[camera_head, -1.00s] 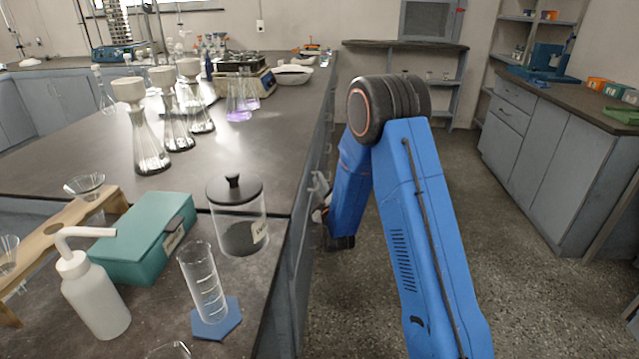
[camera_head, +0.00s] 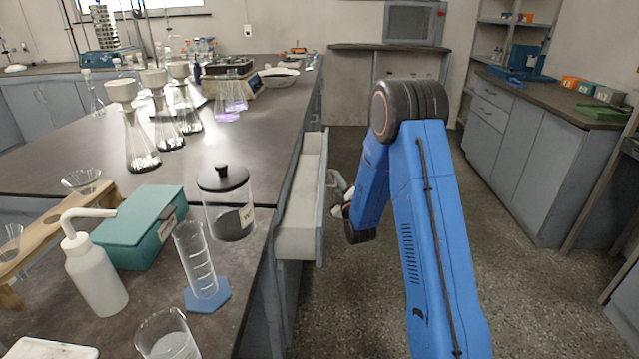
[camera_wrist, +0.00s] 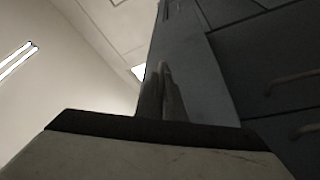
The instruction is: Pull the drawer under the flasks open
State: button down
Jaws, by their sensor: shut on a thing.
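The drawer (camera_head: 299,238) under the bench top is pulled out, and its pale, empty-looking inside shows in the head view. The flasks (camera_head: 138,140) stand upright with funnels on the dark bench top to the left of the drawer. My gripper (camera_head: 338,186) is at the drawer's outer front, partly hidden by my blue arm. In the wrist view my gripper's fingers (camera_wrist: 162,95) are close together against the drawer's grey front (camera_wrist: 202,85). They are shut on the drawer's handle, whose exact contact is hard to see.
The bench top (camera_head: 90,163) holds a teal box (camera_head: 140,225), a lidded jar (camera_head: 228,205), a measuring cylinder (camera_head: 196,262) and a wash bottle (camera_head: 93,270) near its edge. A grey side cabinet (camera_head: 535,150) stands at the right. The floor (camera_head: 400,260) between is free.

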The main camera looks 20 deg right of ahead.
jog(key=s+d, duration=0.3)
jog(key=d, duration=0.7)
jog(key=s+d, duration=0.4)
jog(key=d, duration=0.7)
jog(key=shift+d, duration=0.2)
jog(key=c, duration=2.2)
grip_release()
jog(key=shift+o, duration=0.2)
jog(key=shift+s, duration=0.15)
jog(key=v, duration=1.7)
jog(key=shift+s+f, duration=0.1)
jog(key=shift+f, duration=0.05)
